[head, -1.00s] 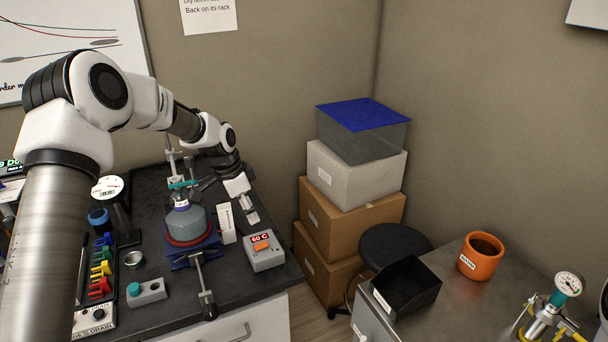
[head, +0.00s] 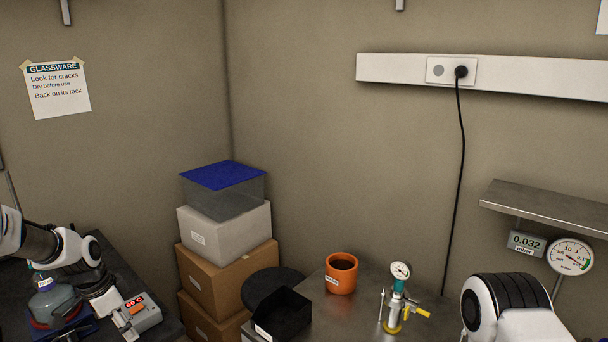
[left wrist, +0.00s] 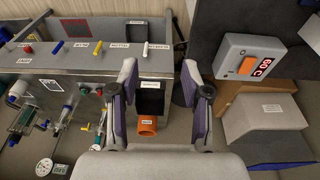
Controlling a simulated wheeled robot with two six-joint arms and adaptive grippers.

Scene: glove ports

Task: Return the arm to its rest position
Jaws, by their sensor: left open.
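My left arm comes in at the lower left of the head view, its white and black wrist bent down over the dark bench. In the left wrist view my left gripper (left wrist: 165,85) is open, its two grey and purple fingers well apart with nothing between them. In the head view the gripper end is low beside the heater box and hard to make out. Part of my right arm shows at the lower right of the head view; its gripper is out of the picture.
A flask (head: 52,303) and a heater box reading 60 C (head: 140,314) stand on the left bench. Stacked boxes (head: 228,265) fill the corner. A black bin (head: 283,315), an orange pot (head: 341,275) and a gauge valve (head: 397,300) stand on the right bench.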

